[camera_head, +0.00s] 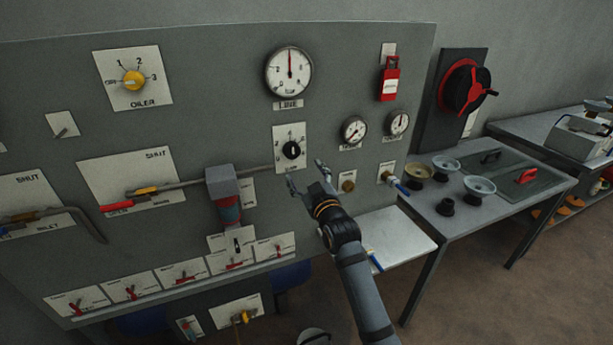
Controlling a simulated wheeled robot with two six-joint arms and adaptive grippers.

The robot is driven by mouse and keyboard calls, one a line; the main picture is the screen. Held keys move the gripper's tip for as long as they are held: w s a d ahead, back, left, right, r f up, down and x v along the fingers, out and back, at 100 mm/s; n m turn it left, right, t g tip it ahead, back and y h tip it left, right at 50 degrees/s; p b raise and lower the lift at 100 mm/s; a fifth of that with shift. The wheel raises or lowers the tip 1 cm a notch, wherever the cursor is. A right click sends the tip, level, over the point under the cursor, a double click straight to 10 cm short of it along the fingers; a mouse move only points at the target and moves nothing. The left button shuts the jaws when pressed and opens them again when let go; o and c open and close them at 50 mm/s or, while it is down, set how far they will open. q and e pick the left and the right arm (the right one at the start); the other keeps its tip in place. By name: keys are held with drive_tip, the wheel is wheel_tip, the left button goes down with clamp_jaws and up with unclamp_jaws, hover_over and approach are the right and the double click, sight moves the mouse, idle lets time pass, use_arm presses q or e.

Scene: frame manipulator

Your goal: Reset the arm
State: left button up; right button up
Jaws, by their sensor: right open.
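My right gripper (308,178) is in the middle of the head view, its arm coming up from the bottom. Its two fingers are spread apart with nothing between them. It is in front of the grey control panel (220,100), just below and right of the black selector knob (292,150) on its white plate. I cannot tell whether it touches the panel. My left gripper is not in view.
The panel carries a yellow oiler knob (134,79), a line gauge (288,71), a red padlock (389,80) and a row of small red switches. A grey table (470,225) with several bowls stands at right, beside a small white shelf (395,240). Brown floor lies open at lower right.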

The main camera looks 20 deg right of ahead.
drive_tip(key=shift+s, duration=0.4)
drive_tip(key=s+d+f+m+g, duration=0.1)
drive_tip(key=s+f+g, duration=0.15)
drive_tip(key=f, duration=1.35)
drive_tip(key=s+f+g, duration=0.2)
drive_tip(key=f+g, duration=0.2)
drive_tip(key=f, duration=1.2)
drive_tip(key=s+d+f+m+g, duration=0.1)
drive_tip(key=s+f, duration=0.3)
drive_tip(key=f, duration=0.2)
drive_tip(key=s+f+g, duration=0.1)
drive_tip(key=s+f, duration=0.2)
drive_tip(key=f, duration=0.3)
drive_tip(key=s+d+f+g, duration=0.2)
drive_tip(key=s+f+g, duration=0.2)
drive_tip(key=s+f, duration=1.2)
drive_tip(key=s+d+f+m+g, duration=0.1)
drive_tip(key=s+f, duration=0.3)
drive_tip(key=s, duration=0.9)
drive_tip(key=s+d+f+m+g, duration=0.1)
drive_tip(key=s+f+g, duration=0.3)
drive_tip(key=s, duration=1)
drive_tip(key=shift+d+h, duration=0.15)
drive_tip(key=shift+h, duration=0.25)
